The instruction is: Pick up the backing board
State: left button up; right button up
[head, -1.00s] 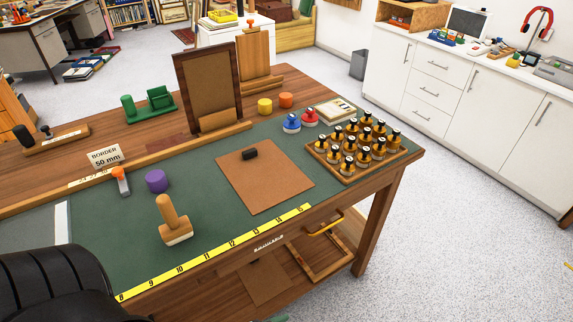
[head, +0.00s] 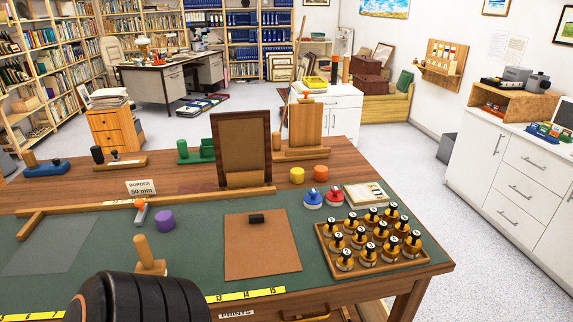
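A flat brown board (head: 262,255), which looks like the backing board, lies on the green mat (head: 195,262) near the front of the workbench. A small black knob or block (head: 256,218) sits on it near its back edge. A dark wooden frame (head: 244,148) with a brown panel stands upright behind it on the bench. A black ribbed part of my own arm shows at the bottom left and covers part of the bench's front edge. Neither gripper shows in the head view.
A tray (head: 322,237) of several bottles stands right of the board. A wooden-handled tool (head: 147,250) and a purple cylinder (head: 165,220) stand left of it. Red and blue knobs (head: 312,198) sit behind the tray. A yellow ruler strip (head: 245,294) runs along the front edge.

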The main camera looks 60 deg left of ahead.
aim_at(258, 245)
jog(key=i+l+u, duration=0.15)
jog(key=i+l, duration=0.15)
jog(key=i+l+u, duration=0.15)
jog(key=l, duration=0.35)
jog(key=i+u, duration=0.1)
jog(key=u, duration=1.4)
